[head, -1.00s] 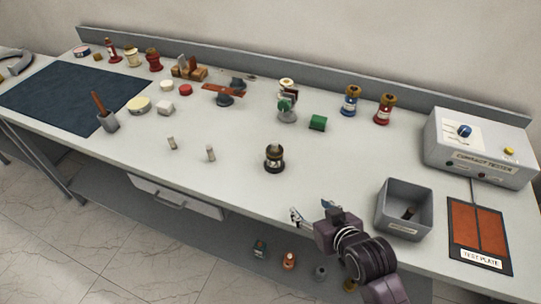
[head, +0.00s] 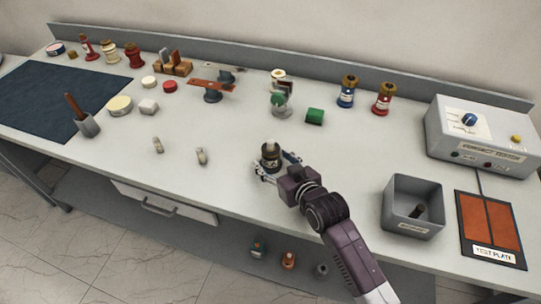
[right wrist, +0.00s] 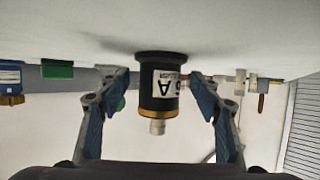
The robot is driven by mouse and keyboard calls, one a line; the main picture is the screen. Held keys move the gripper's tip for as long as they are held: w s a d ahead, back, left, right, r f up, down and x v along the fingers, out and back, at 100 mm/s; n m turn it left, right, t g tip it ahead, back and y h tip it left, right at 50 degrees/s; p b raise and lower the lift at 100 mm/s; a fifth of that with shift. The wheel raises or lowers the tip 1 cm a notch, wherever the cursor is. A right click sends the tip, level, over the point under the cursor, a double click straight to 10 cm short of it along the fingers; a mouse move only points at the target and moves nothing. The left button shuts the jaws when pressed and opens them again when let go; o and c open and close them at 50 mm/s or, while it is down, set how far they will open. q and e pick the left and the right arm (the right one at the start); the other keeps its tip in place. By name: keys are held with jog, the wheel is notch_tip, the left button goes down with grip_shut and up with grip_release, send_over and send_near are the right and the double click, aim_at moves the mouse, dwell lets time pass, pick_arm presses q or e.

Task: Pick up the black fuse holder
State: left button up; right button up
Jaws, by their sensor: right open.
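The black fuse holder (head: 270,156) stands upright on the bench near its front edge, with a pale tip on top. In the right wrist view it appears upside down (right wrist: 157,88), with a white label and a gold band. My right gripper (head: 277,166) is open at the fuse holder. Its blue-padded fingers (right wrist: 160,98) are on either side of the fuse holder, with a gap showing at each side. My left gripper is not in view.
A grey bin (head: 412,226) with a small dark item inside and the test plate (head: 490,228) are to the right. A green block (head: 315,116) lies behind the fuse holder. Two small pale cylinders (head: 201,157) (head: 158,145) stand to its left, with clear bench between.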

jog(key=shift+w+a+f, duration=0.2)
jog(key=shift+w+a, duration=0.05)
jog(key=shift+w, duration=0.25)
jog(key=shift+w+a+f, duration=0.2)
jog(key=shift+w+f, duration=0.05)
jog(key=shift+w, duration=0.15)
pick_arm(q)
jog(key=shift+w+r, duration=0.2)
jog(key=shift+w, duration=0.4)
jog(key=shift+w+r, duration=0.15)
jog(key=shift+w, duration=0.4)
pick_arm(e)
jog(key=c, duration=0.7)
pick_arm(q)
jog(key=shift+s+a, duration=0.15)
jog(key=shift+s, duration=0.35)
pick_arm(e)
jog(key=c, duration=0.8)
